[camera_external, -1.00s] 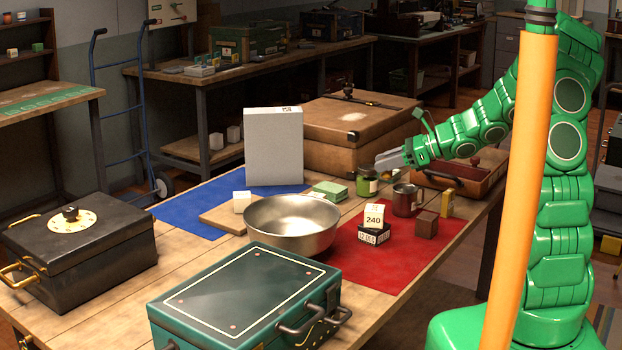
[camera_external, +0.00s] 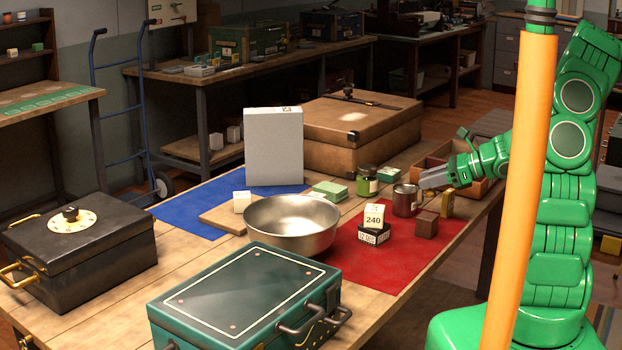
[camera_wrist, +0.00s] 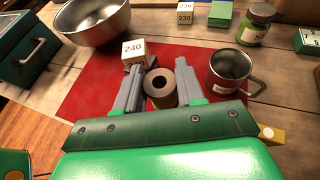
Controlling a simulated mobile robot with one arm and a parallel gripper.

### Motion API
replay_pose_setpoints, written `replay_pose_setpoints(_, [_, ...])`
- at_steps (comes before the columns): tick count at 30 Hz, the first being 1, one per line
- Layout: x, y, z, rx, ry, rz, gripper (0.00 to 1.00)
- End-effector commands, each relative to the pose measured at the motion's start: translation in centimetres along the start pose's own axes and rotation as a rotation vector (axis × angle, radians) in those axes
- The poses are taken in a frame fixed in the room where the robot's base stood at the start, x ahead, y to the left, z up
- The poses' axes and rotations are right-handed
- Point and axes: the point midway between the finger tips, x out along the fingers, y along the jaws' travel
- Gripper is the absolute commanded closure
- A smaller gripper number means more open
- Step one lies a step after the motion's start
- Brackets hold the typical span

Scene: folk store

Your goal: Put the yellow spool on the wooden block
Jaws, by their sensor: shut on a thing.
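The mug (camera_wrist: 230,72) stands beside my right finger. A cream cube marked 240 (camera_external: 374,216) sits on a black box (camera_external: 373,235). A metal bowl (camera_external: 292,224) and a green jar (camera_external: 367,181) are farther off.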

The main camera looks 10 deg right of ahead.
Motion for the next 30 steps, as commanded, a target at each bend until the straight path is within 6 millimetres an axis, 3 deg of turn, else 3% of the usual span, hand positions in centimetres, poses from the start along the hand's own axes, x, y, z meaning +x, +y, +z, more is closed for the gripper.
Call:
replay_pose_setpoints(21, [2.0,0.0,-4.6,0.003,-0.002,0.000,0.90])
replay_pose_setpoints(30, [2.1,0.0,-5.0,-0.001,-0.001,0.000,0.90])
